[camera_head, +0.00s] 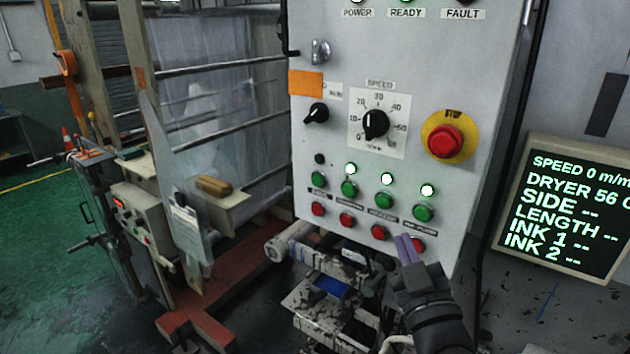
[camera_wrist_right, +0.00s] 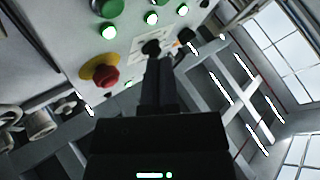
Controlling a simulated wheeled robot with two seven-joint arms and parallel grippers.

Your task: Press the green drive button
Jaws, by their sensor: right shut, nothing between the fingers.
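The grey control panel (camera_head: 300,215) carries a row of several green buttons. They run from the leftmost green button (camera_head: 318,179) to the rightmost green button (camera_head: 423,212). Small labels lie under them, too blurred to read. Lamps above three of the green buttons are lit; the leftmost lamp (camera_head: 319,158) is dark. My right gripper (camera_head: 405,246) is shut and empty, low in front of the panel, overlapping the rightmost red button. In the right wrist view its fingers (camera_wrist_right: 156,75) point up the picture, and green buttons (camera_wrist_right: 108,31) show to their upper left. My left gripper is not seen.
A row of red buttons (camera_head: 348,220) sits below the green ones. The red emergency knob (camera_head: 445,141) projects from a yellow disc to the upper right. A speed dial (camera_head: 375,125) and black selector (camera_head: 316,113) sit above. A screen (camera_head: 562,205) reading speed 0 stands at right.

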